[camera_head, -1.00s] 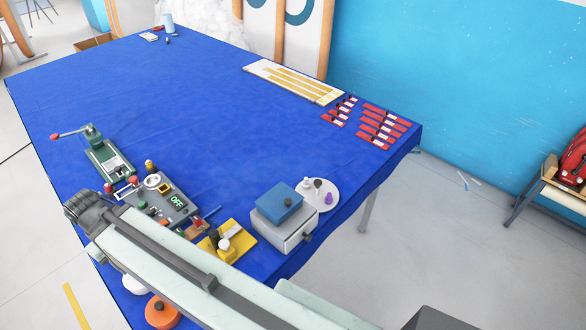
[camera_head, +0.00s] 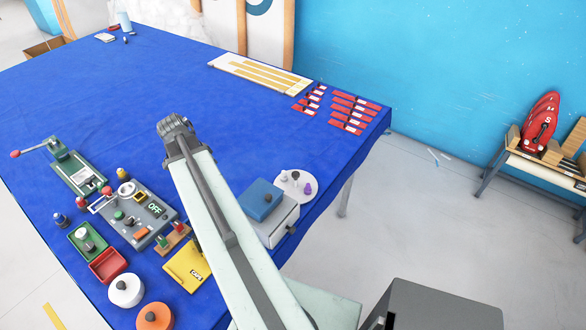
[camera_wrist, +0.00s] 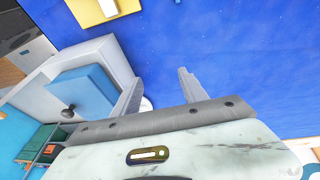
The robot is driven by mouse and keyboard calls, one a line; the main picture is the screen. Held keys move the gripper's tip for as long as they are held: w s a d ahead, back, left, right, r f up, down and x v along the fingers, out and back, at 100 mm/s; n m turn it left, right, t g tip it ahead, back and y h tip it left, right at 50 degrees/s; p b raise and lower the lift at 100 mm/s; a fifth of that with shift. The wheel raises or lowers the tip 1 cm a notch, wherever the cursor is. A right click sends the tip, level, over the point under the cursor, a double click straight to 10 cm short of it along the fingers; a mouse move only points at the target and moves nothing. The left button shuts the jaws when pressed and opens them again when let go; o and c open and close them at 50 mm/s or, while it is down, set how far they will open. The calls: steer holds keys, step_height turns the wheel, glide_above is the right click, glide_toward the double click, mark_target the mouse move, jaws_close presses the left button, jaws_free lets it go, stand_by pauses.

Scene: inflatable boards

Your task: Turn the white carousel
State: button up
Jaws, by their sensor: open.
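The white carousel appears to be the flat white round disc (camera_head: 285,188) behind the grey box, with a grey knob, a purple piece and a pale piece on it. In the wrist view a small white curved edge (camera_wrist: 147,104) shows beside the base of the left finger; it may be part of the disc. My gripper (camera_wrist: 158,80) is open, its two fingers apart with nothing between the tips but blue cloth. In the head view my arm rises across the table left of the box, and the fingers cannot be made out.
A grey box (camera_head: 283,222) with a blue lid (camera_head: 260,199) and a dark knob stands close to the disc. A yellow board (camera_head: 182,268), a control panel (camera_head: 145,212) and white and orange round pieces lie left of my arm. The middle of the blue table is clear.

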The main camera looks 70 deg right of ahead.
steer(key=s+d+r+m+g, duration=0.1)
steer(key=s+d+m+g, duration=0.1)
steer(key=s+d+m, duration=0.7)
glide_toward(295, 174)
steer(key=b+x, duration=0.6)
steer(key=x, duration=0.1)
steer(key=shift+d+f, duration=0.2)
steer(key=shift+f, duration=0.15)
steer(key=shift+s+d+f+y+b, duration=0.15)
steer(key=shift+s+f+y+b, duration=0.15)
steer(key=shift+b, duration=0.1)
steer(key=shift+r, duration=0.1)
jaws_close()
steer(key=shift+w, duration=0.1)
